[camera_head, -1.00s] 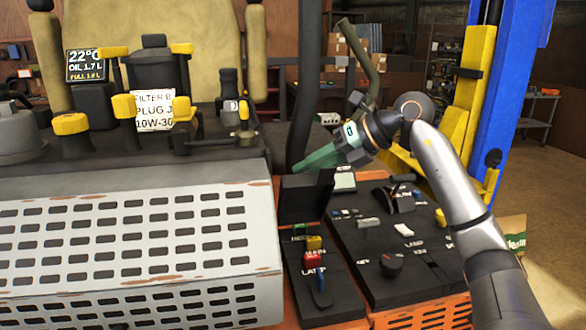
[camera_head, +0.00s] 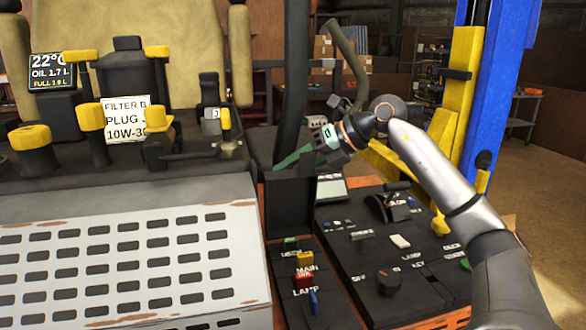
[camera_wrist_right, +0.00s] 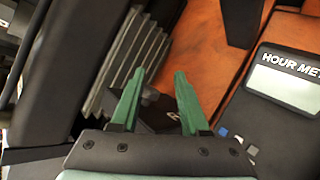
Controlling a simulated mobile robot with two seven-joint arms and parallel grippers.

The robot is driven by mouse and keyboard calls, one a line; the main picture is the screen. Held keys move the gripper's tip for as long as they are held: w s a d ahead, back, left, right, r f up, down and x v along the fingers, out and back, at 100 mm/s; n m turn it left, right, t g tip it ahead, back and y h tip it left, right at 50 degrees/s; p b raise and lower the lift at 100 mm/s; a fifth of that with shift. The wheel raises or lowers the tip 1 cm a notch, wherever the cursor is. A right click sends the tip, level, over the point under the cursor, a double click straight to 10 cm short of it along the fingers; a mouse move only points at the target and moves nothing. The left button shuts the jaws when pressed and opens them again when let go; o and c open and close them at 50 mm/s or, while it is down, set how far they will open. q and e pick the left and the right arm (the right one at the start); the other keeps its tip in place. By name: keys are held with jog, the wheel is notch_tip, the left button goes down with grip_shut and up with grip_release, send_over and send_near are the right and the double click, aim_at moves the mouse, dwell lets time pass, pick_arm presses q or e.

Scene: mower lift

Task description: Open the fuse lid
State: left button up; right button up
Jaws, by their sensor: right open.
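The black fuse lid (camera_head: 290,206) stands raised at the far end of the fuse box in the head view. In front of it the uncovered fuses show: a green one (camera_head: 291,244), a yellow one (camera_head: 305,259), a red one (camera_head: 304,281) and a blue one (camera_head: 313,302). My right gripper (camera_head: 284,162) has green fingers and is at the lid's top edge, partly hidden behind it; contact cannot be told. In the right wrist view my right gripper (camera_wrist_right: 154,83) is open, with a dark part between and below its fingers. My left gripper is not in view.
Right of the fuse box is a control panel with a black knob (camera_head: 389,282), switches and an hour meter (camera_wrist_right: 289,78). A dark upright post (camera_head: 290,90) rises close behind the gripper. A perforated grey cover (camera_head: 120,265) fills the left front. A blue lift post (camera_head: 508,80) stands at right.

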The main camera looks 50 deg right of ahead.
jog(key=shift+o, duration=1)
jog(key=shift+r, duration=0.1)
jog(key=shift+s, duration=0.1)
jog(key=b+v, duration=0.3)
jog(key=v, duration=0.9)
jog(key=shift+s+b, duration=0.15)
jog(key=shift+b, duration=0.25)
jog(key=shift+d+r, duration=0.1)
jog(key=shift+c, duration=0.2)
